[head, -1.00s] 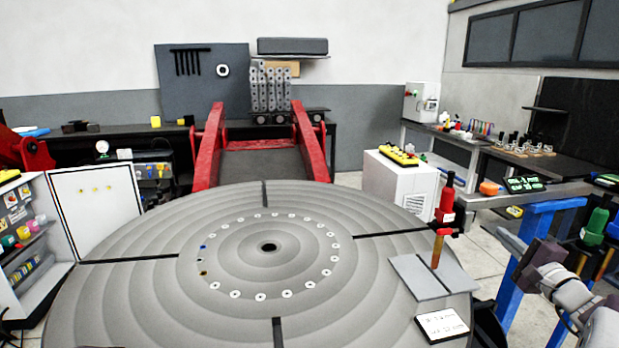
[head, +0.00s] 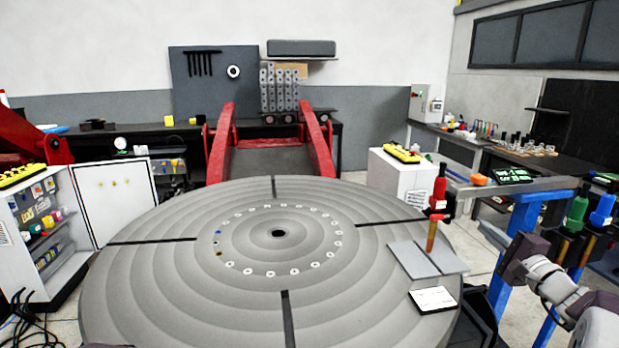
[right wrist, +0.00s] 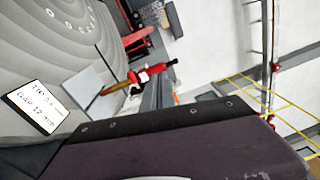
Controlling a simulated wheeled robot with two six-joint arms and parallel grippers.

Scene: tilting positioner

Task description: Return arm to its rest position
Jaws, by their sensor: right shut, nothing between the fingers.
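My right gripper (head: 508,262) shows at the right of the head view, a dark purple-grey block at the end of my pale grey arm. It is shut with nothing in it, apart from the table and the tools. In the right wrist view its dark body (right wrist: 180,140) fills the lower part. The large round grey positioner table (head: 160,275) fills the middle of the head view, with a central hole and a ring of small pale discs.
An open cabinet (head: 22,265) stands left.

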